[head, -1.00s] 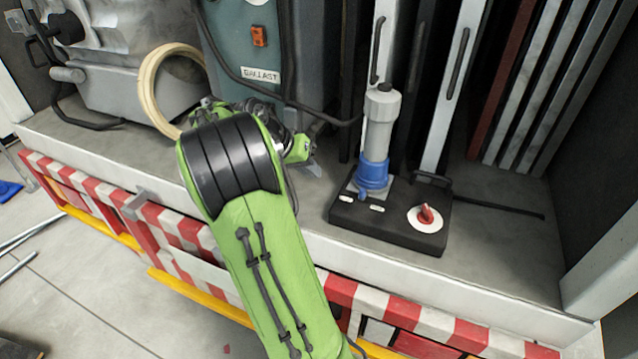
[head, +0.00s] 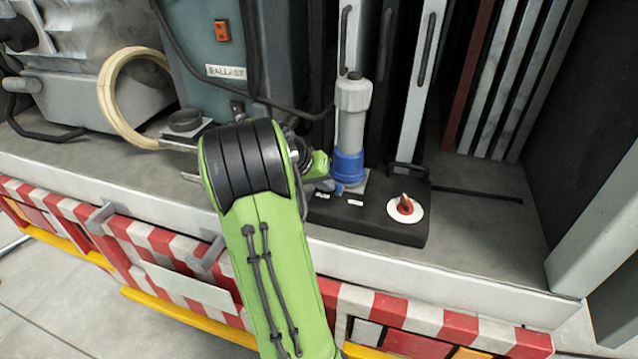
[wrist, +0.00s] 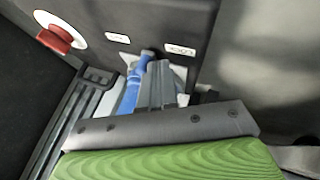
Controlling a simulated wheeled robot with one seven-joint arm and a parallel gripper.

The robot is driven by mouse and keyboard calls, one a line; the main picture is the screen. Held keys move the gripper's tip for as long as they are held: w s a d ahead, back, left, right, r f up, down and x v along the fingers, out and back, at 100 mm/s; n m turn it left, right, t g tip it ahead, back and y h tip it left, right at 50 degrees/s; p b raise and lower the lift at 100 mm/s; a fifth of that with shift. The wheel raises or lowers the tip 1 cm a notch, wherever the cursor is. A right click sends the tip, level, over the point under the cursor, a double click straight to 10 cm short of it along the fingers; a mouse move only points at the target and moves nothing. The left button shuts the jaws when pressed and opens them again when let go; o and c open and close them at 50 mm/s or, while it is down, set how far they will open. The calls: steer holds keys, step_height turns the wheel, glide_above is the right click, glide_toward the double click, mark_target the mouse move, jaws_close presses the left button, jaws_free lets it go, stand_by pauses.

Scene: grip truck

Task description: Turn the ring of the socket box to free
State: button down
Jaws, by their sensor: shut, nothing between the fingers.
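The black socket box (head: 385,222) sits on the grey truck bed. Its blue ring (head: 349,167) surrounds the base of an upright grey plug (head: 352,105). A small blue part sticks out low at the ring's front. My gripper (head: 327,185) is at the left of the ring, close to that part, partly hidden behind my green arm. In the wrist view my gripper (wrist: 157,72) is shut and covers part of the blue ring (wrist: 133,85). Nothing shows between the fingers. I cannot tell whether they touch the ring. Two white labels lie on the box beside it.
A red rotary switch (head: 405,206) on a white disc is at the box's right. A black cable runs right from the box. Tall panels stand behind.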

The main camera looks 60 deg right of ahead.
steer(key=shift+s, duration=0.1)
steer(key=shift+s+a+n+b, duration=0.1)
steer(key=shift+s+n+b, duration=0.15)
steer(key=shift+n+b, duration=0.1)
steer(key=shift+s+t, duration=0.1)
steer(key=shift+t, duration=0.2)
steer(key=shift+s+n+t+b, duration=0.3)
steer(key=shift+s+n+b, duration=0.25)
steer(key=shift+n, duration=0.1)
steer(key=shift+s+n+t+h+b, duration=0.4)
steer(key=shift+s+n+t+b, duration=0.3)
steer(key=shift+s+n, duration=0.4)
steer(key=shift+s, duration=0.25)
steer(key=shift+s+d, duration=0.15)
steer(key=shift+d, duration=0.05)
